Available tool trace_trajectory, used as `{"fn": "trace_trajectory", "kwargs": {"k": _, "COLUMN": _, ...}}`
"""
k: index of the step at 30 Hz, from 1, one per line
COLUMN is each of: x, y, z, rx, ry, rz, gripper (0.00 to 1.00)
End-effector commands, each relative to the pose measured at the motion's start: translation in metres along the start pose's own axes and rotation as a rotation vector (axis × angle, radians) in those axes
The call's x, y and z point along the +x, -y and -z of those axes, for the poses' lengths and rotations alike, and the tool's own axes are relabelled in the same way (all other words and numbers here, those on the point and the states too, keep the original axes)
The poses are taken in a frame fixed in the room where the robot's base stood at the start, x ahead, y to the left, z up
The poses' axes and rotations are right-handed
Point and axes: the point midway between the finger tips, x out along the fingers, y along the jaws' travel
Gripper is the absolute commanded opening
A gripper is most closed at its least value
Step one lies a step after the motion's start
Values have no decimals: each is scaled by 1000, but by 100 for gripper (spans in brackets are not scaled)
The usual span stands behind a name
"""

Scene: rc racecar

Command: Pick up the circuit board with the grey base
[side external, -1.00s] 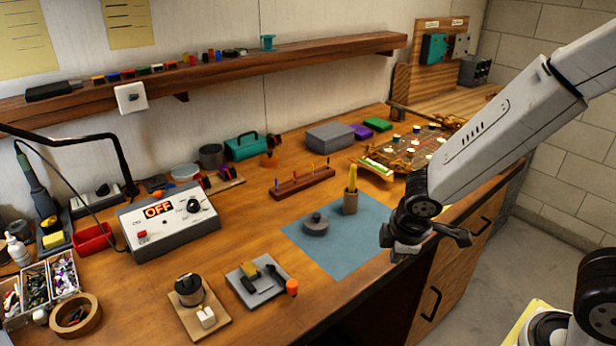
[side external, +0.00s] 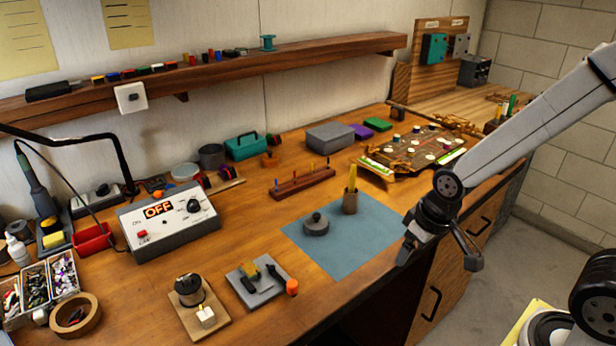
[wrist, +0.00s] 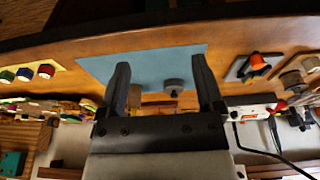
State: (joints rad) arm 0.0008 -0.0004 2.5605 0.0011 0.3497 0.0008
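The circuit board with the grey base (side external: 258,291) lies flat at the front of the bench, with dark and yellow parts on top and an orange piece at its right edge. In the wrist view it seems to be the grey plate with orange (wrist: 246,70), right of the blue mat. My gripper (side external: 437,258) is open and empty, in the air near the bench's front edge, well right of the board. In the wrist view its two fingers (wrist: 160,78) stand apart over the blue mat.
A second board with a wooden base (side external: 188,317) lies left of the grey one. The blue mat (side external: 352,262) holds a grey round pot and a wooden cup. A soldering station (side external: 170,222) stands behind the boards. Bare wood lies between.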

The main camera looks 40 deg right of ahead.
Motion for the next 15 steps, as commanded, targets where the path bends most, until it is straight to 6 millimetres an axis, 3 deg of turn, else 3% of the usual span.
{"fn": "trace_trajectory", "kwargs": {"k": 10, "x": 0, "y": 1, "z": 2, "rx": -3, "ry": 1, "rz": 0, "gripper": 85}}
{"fn": "trace_trajectory", "kwargs": {"k": 15, "x": 1, "y": 6, "z": 17, "rx": -4, "ry": 9, "rz": 4, "gripper": 85}}
